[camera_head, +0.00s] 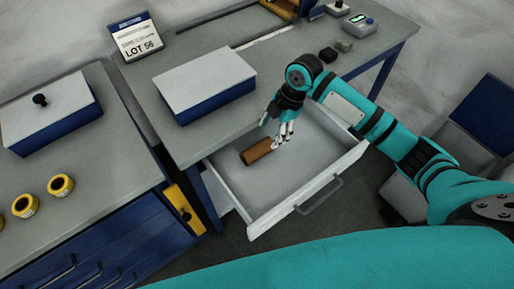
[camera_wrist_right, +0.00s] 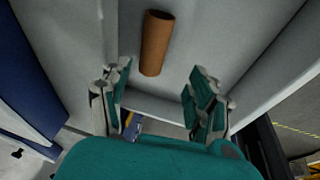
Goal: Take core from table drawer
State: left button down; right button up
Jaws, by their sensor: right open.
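The core is a brown cardboard tube (camera_head: 256,152) lying on the floor of the open, pulled-out table drawer (camera_head: 290,190). It also shows in the right wrist view as an upright-looking brown tube (camera_wrist_right: 156,43), beyond the fingers. My right gripper (camera_head: 280,137) reaches into the drawer beside the core's right end. Its fingers are spread apart and empty in the wrist view (camera_wrist_right: 165,105); the core lies ahead of the gap between them. I cannot tell whether a finger touches it. My left gripper is not in view.
The drawer's front wall and handle (camera_head: 319,197) are near me. A blue box with a grey lid (camera_head: 205,82) and a LOT 56 sign (camera_head: 138,40) stand on the table. The left cabinet holds yellow rolls (camera_head: 61,185) and another lidded box (camera_head: 50,115). Open bins (camera_head: 470,148) stand at right.

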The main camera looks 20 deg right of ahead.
aim_at(261, 149)
jog(key=x, duration=0.6)
jog(key=shift+w, duration=0.15)
jog(key=shift+a+f+p, duration=0.15)
jog(key=shift+f+p, duration=0.2)
jog(key=x, duration=0.3)
jog(key=shift+w+a+f+p, duration=0.1)
jog(key=shift+f+p, duration=0.25)
jog(key=shift+f, duration=0.05)
jog(key=shift+a+f, duration=0.1)
jog(key=shift+f, duration=0.2)
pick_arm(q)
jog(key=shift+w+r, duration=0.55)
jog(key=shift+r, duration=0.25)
pick_arm(e)
jog(key=c, duration=0.9)
